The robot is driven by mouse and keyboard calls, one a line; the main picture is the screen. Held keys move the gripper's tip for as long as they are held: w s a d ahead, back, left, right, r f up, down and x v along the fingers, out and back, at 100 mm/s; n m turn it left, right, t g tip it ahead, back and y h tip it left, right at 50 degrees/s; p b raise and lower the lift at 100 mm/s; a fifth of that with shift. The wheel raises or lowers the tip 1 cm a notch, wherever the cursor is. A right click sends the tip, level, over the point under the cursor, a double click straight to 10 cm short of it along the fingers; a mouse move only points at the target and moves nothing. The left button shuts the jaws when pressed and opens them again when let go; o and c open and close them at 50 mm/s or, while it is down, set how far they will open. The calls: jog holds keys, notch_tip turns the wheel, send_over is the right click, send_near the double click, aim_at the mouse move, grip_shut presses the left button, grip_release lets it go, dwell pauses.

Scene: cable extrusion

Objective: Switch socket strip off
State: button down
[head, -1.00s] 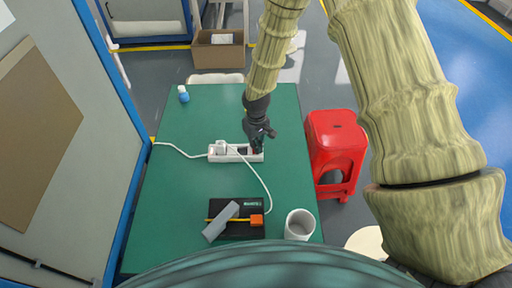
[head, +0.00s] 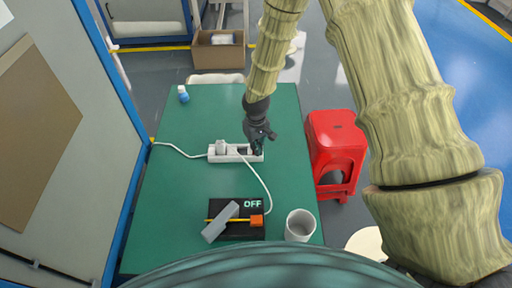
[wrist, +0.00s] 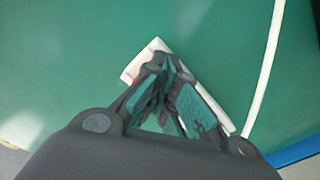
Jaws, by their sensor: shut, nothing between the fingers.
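The white socket strip (head: 228,157) lies on the green table with a white plug (head: 221,147) in its left part. My gripper (head: 257,152) is over the right end of the strip with its fingers shut and empty. In the wrist view my gripper (wrist: 163,70) covers the middle of the strip (wrist: 215,110). A bit of red shows at the strip's end beside the fingers; the switch itself is mostly hidden. I cannot tell whether the fingertips touch the strip. The black device (head: 236,232) at the front now reads "OFF".
A grey block (head: 220,222) and an orange piece (head: 256,221) lie on the black device. A white cup (head: 300,225) stands at the front right, a small blue-white bottle (head: 184,94) at the back left. White cables run from the strip. A red stool (head: 335,140) stands right of the table.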

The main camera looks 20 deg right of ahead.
jog(key=shift+r+p, duration=2.35)
jog(key=shift+r, duration=1.1)
